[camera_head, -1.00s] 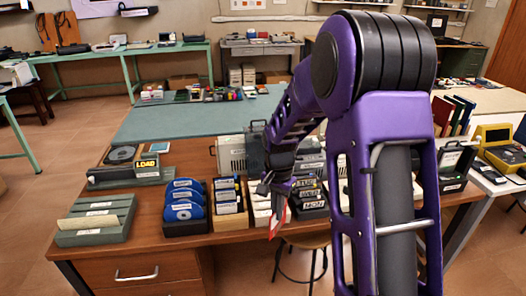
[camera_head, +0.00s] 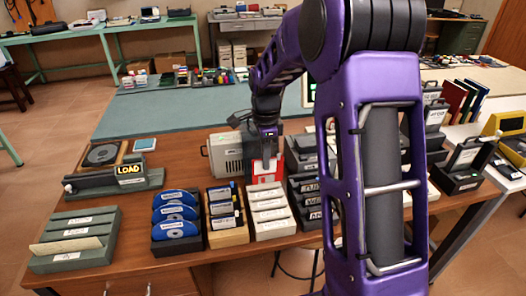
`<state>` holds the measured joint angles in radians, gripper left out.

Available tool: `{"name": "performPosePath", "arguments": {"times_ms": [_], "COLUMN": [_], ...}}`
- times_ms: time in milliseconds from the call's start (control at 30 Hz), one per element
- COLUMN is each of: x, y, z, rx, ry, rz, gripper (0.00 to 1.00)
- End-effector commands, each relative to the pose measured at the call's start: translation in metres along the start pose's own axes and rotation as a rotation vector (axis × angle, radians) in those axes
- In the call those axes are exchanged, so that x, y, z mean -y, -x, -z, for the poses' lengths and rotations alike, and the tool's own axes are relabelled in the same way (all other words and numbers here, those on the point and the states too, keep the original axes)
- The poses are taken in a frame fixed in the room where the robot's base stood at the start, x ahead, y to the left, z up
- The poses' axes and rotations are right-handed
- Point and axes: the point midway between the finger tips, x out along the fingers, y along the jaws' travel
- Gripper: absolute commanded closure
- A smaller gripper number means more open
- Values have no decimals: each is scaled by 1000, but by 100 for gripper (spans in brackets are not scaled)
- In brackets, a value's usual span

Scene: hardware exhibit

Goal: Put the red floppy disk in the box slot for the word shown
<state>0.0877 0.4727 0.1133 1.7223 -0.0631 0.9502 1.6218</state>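My gripper (camera_head: 267,152) is shut on the top of the red floppy disk (camera_head: 263,168), which hangs upright with a pale label facing me. The disk is just behind the white slotted box (camera_head: 270,221); I cannot tell whether it touches anything. The display reading LOAD (camera_head: 130,170) stands on a grey-green device (camera_head: 115,185) at the left. A grey-green slotted box (camera_head: 110,222) with labelled rows and a cream card sits at the front left. A dark box (camera_head: 310,211) with labelled tiers stands right of the white one; its labels are too small to read surely, and my arm partly hides it.
A box of blue discs (camera_head: 176,247) and a wooden box of dark disks (camera_head: 226,236) stand between the grey-green and white boxes. A beige computer case (camera_head: 226,157) is behind. The green mat (camera_head: 190,105) is mostly clear.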

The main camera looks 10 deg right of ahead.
Motion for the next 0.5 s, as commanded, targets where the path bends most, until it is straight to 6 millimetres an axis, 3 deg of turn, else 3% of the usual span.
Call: {"name": "performPosePath", "arguments": {"times_ms": [500], "x": [0], "y": [-43], "z": [0], "rx": [0], "ry": [-1], "rz": [-1], "gripper": [100]}}
